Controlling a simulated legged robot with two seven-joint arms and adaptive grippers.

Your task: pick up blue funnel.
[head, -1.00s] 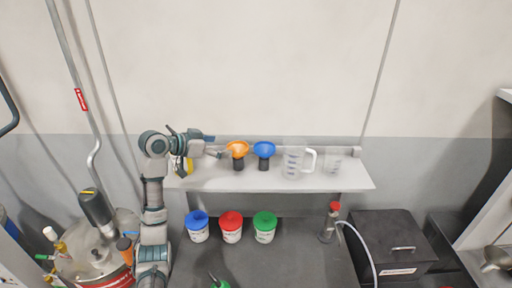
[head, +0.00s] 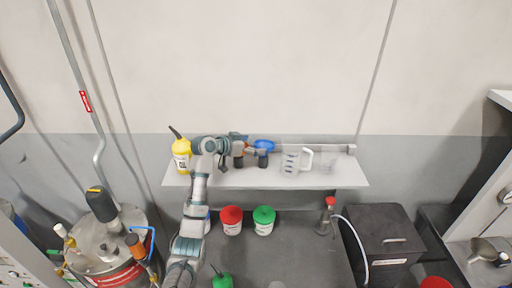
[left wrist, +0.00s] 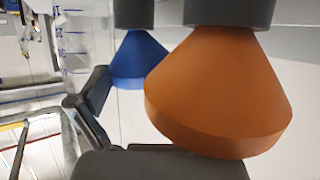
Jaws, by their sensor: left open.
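The blue funnel (head: 265,145) sits in a dark holder on the wall shelf, beside the orange funnel (head: 249,147), which my left arm mostly hides in the head view. My left gripper (head: 254,151) is open and reaches along the shelf from the left, close to both funnels. In the left wrist view, which looks upside down, the orange funnel (left wrist: 220,95) is large and close, with the blue funnel (left wrist: 138,62) farther behind it. The dark fingers of my left gripper (left wrist: 115,125) are apart with nothing held between them. My right gripper is not in view.
The white shelf (head: 340,180) also holds a yellow bottle (head: 181,155) at its left end and a clear measuring jug (head: 293,161) right of the funnels. Below stand red (head: 231,221) and green-lidded (head: 264,220) tubs. A black box (head: 385,240) stands at right.

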